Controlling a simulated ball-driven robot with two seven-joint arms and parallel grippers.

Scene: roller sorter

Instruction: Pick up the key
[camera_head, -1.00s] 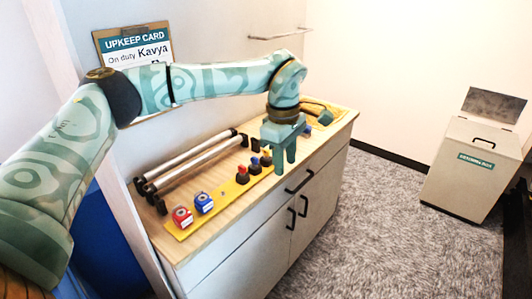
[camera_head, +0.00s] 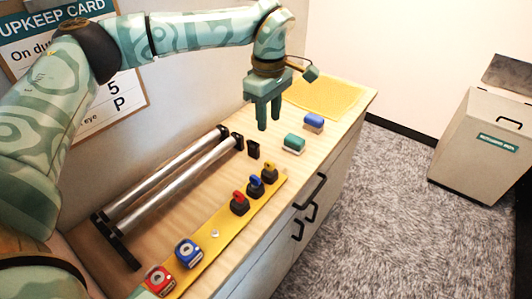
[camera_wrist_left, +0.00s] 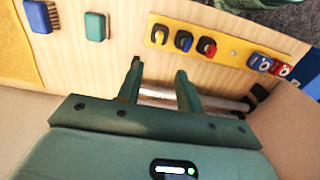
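Three small black holders with coloured, key-like tops stand in a row on a yellow strip (camera_head: 222,238): a red one (camera_head: 239,203), a blue one (camera_head: 255,186) and a yellow one (camera_head: 270,172). The wrist view also shows the yellow (camera_wrist_left: 160,34), blue (camera_wrist_left: 183,41) and red (camera_wrist_left: 207,47) tops. I cannot tell which one is the task's key. My left gripper (camera_head: 268,128) is open and empty, pointing down above the worktop, beyond the row and near the rollers' far end. Its two fingers (camera_wrist_left: 157,72) are apart in the wrist view. My right gripper is out of view.
Two metal rollers (camera_head: 175,180) lie along the wall side. A bin (camera_head: 485,145) stands right.

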